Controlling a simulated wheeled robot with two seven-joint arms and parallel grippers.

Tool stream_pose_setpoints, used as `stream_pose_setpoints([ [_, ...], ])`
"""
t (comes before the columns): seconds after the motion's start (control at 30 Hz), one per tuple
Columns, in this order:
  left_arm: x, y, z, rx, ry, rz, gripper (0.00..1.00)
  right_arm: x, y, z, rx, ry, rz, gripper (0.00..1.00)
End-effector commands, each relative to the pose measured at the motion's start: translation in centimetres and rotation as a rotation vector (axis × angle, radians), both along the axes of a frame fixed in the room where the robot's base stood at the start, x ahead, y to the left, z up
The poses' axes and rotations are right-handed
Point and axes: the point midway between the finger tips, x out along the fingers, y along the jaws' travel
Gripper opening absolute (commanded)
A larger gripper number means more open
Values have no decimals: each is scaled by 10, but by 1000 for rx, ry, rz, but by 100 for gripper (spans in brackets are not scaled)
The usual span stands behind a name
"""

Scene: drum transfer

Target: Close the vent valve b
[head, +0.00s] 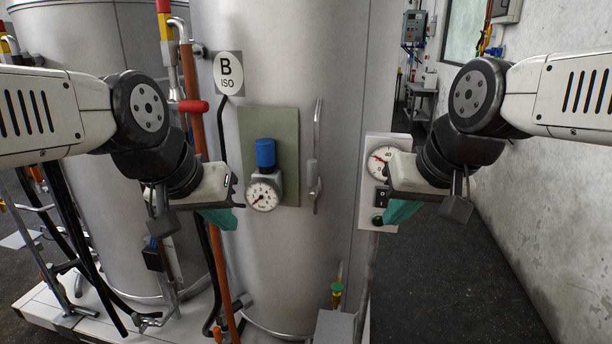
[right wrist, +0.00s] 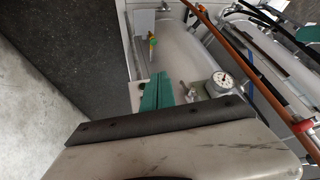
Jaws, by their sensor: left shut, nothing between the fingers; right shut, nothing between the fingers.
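Tank B (head: 335,60), a pale grey drum labelled "B ISO" (head: 228,72), stands ahead. No visible label names the vent valve. Candidate fittings are a long upright metal lever (head: 314,165) on its front, a red handle (head: 190,106) at its left, and a small green and yellow fitting (head: 336,291) low down. My left gripper (head: 218,218) is shut and empty, left of the blue-knobbed gauge (head: 263,194). My right gripper (head: 398,214) is shut and empty in front of the switch panel; its green fingers (right wrist: 157,90) meet in the right wrist view.
A white panel (head: 372,150) with a dial and switches stands right of tank B, partly hidden by my right gripper. Orange pipes (head: 214,270) and black hoses run down its left side. Another tank (head: 85,50) stands left. Open floor (head: 450,280) lies right, beside a wall.

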Motion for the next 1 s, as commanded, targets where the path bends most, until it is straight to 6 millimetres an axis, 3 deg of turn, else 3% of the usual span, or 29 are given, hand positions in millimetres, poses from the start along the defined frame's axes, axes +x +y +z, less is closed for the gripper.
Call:
stream_pose_setpoints([
  [0.17,0,0,0,0,0,0,0,48,19,23,-57,112,20,0],
  [0.37,0,0,0,0,0,0,0,113,60,43,-188,213,-18,0],
  [0.6,0,0,0,0,0,0,0,180,142,52,-393,223,-122,0],
  [0.8,0,0,0,0,0,0,0,208,218,52,-534,142,-232,0],
  [0.9,0,0,0,0,0,0,0,212,245,52,-570,100,-272,0],
  [1.0,0,0,0,0,0,0,0,213,259,52,-589,74,-296,0],
])
